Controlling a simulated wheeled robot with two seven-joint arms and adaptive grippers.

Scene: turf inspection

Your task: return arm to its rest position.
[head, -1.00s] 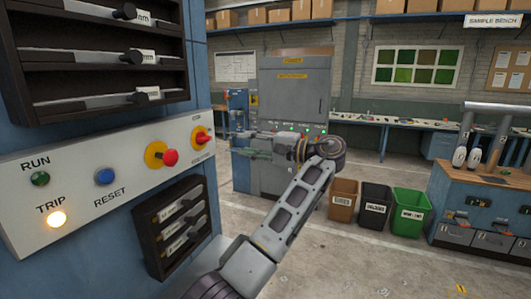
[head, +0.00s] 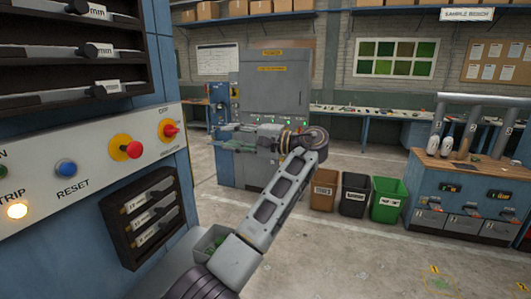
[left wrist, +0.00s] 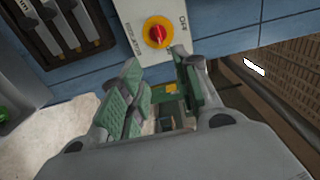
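My left arm (head: 275,205) rises from the bottom of the head view and bends at a dark joint. From there its left gripper (head: 217,138) points left, level with the panel's right end and apart from it in the picture. In the left wrist view the two green-padded fingers of the left gripper (left wrist: 158,75) stand apart with nothing held between them. Beyond the fingertips is a red switch on a yellow plate (left wrist: 158,32). My right gripper is not in view.
The control panel (head: 90,180) at left has a lit TRIP lamp (head: 17,211), blue RESET button (head: 66,168) and red button (head: 126,149). A dark rack (head: 150,215) sits below. A grey cabinet (head: 275,100), bins (head: 388,200) and bench (head: 465,190) stand behind.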

